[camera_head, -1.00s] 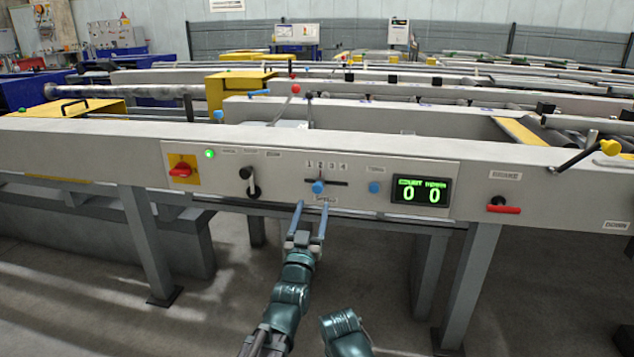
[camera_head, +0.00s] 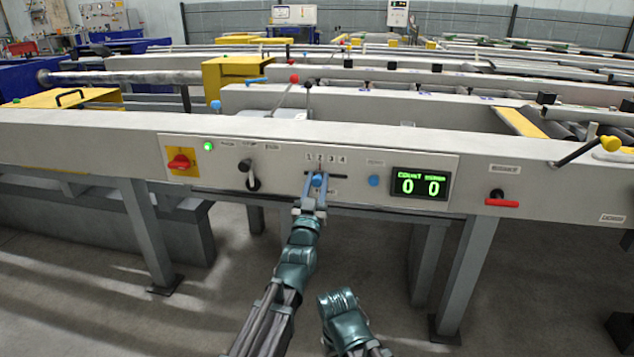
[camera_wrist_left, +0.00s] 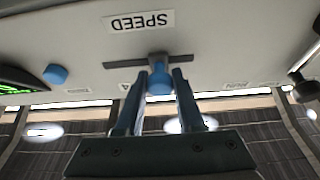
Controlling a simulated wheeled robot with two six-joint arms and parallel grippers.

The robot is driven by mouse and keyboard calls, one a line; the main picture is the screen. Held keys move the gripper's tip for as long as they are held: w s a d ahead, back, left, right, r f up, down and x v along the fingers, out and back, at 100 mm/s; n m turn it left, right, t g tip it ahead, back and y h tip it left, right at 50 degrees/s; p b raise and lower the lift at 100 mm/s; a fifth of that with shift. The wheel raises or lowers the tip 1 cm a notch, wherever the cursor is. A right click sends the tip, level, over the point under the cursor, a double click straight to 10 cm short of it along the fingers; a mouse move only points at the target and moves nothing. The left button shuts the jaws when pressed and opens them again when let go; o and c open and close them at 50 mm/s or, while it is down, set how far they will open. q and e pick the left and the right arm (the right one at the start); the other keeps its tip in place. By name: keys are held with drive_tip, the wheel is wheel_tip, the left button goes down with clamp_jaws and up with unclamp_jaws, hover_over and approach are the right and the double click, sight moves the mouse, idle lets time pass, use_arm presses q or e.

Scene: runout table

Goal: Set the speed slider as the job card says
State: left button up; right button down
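The blue speed slider knob (camera_head: 317,180) sits in a short dark horizontal slot on the grey panel (camera_head: 220,180), about under the 2 of the scale 1 to 4. My left gripper (camera_head: 317,188) reaches up to it from below, one finger on each side. In the left wrist view, where the panel appears upside down, the knob (camera_wrist_left: 160,80) is between the fingertips (camera_wrist_left: 160,85), which look closed on its sides. The SPEED label (camera_wrist_left: 139,21) is close to the slot. I cannot make out a job card. My right gripper is not in view, only part of that arm.
A red handle (camera_head: 502,202) is farther right. Open floor lies below.

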use_arm(q)
clamp_jaws()
idle(1.0)
